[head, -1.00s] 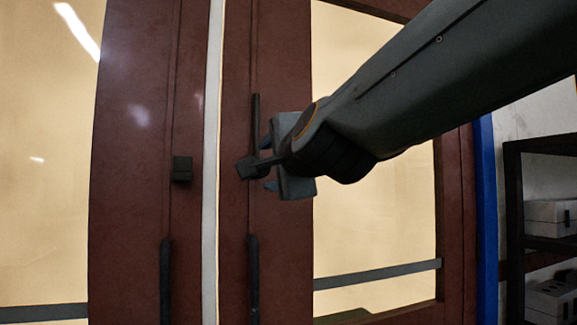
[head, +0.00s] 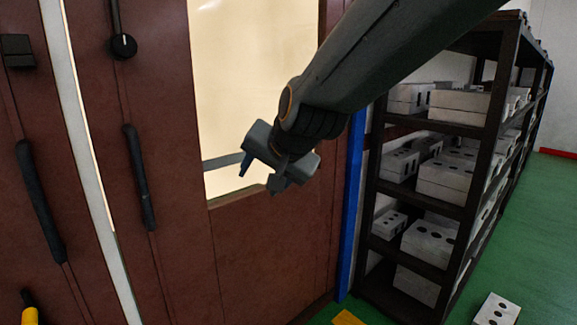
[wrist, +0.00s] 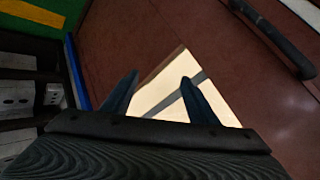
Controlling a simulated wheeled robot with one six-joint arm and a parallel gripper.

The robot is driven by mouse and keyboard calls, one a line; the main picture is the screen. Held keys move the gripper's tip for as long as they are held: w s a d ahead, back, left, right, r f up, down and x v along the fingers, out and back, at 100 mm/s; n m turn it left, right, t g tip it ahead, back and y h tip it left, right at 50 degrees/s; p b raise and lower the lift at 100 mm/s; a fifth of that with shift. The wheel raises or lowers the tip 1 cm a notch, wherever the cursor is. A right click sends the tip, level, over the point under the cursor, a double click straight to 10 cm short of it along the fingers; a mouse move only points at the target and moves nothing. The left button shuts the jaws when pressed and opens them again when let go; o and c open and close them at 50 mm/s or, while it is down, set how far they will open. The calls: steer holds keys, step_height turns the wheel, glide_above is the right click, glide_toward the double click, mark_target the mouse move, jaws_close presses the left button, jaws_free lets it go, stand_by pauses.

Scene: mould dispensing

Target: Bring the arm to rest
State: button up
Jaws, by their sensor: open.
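My gripper (head: 262,174) hangs from the dark grey arm near the middle of the head view, in front of the red-brown door (head: 265,245). Its two fingers also show in the wrist view (wrist: 160,97). They are spread apart with nothing between them. Behind them lie the door's lit pane and a grey bar. The gripper looks apart from the door and its black handle (head: 140,178); the exact gap cannot be told.
A dark shelf rack (head: 480,160) with several pale mould blocks stands at right, beside a blue post (head: 351,200). One block (head: 495,310) lies on the green floor (head: 535,220). A yellow object (head: 30,308) shows at lower left.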

steer(key=s+d+f+n+g+h+p, duration=0.1)
steer(key=s+d+f+g, duration=0.15)
steer(key=d+f, duration=0.4)
steer(key=s+d+f+n+g+h, duration=0.1)
steer(key=s+d+f+h, duration=0.1)
steer(key=s+d+f, duration=0.4)
steer(key=s+d+f+n+g+h+p, duration=0.1)
steer(key=s+d+f+g, duration=0.4)
steer(key=s+d, duration=0.6)
steer(key=shift+s+d+f+h+p, duration=0.3)
steer(key=shift+d+p, duration=0.1)
steer(key=shift+d, duration=0.4)
steer(key=shift+w, duration=0.1)
